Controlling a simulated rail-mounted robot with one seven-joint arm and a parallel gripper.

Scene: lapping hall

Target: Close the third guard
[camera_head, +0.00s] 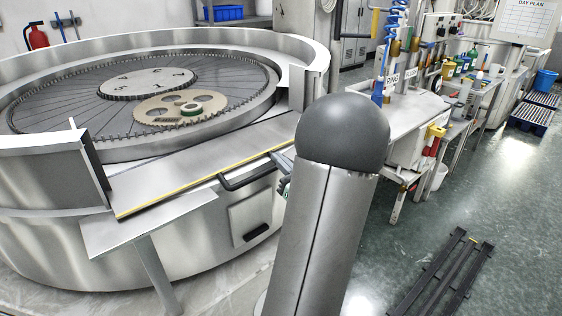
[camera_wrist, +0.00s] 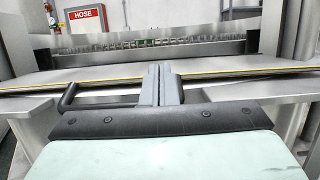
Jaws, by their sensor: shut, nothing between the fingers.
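The guard (camera_head: 190,180) is a flat steel panel with a yellow edge strip, lying roughly level across a gap in the round machine's wall. A black bar handle (camera_head: 250,178) is on its near side. In the wrist view the guard (camera_wrist: 230,72) crosses the picture, and the handle (camera_wrist: 85,103) shows left of my fingers. My gripper (camera_wrist: 160,72) is shut and empty, its fingertips over the panel's near edge. Whether the fingers touch the handle or panel is unclear. In the head view my arm hides most of the gripper.
The lapping machine's tub wall (camera_head: 60,240) rises on both sides of the gap, around a toothed plate carrying a pale disc (camera_head: 175,109). A workbench (camera_head: 405,112) with bottles and tools stands right.

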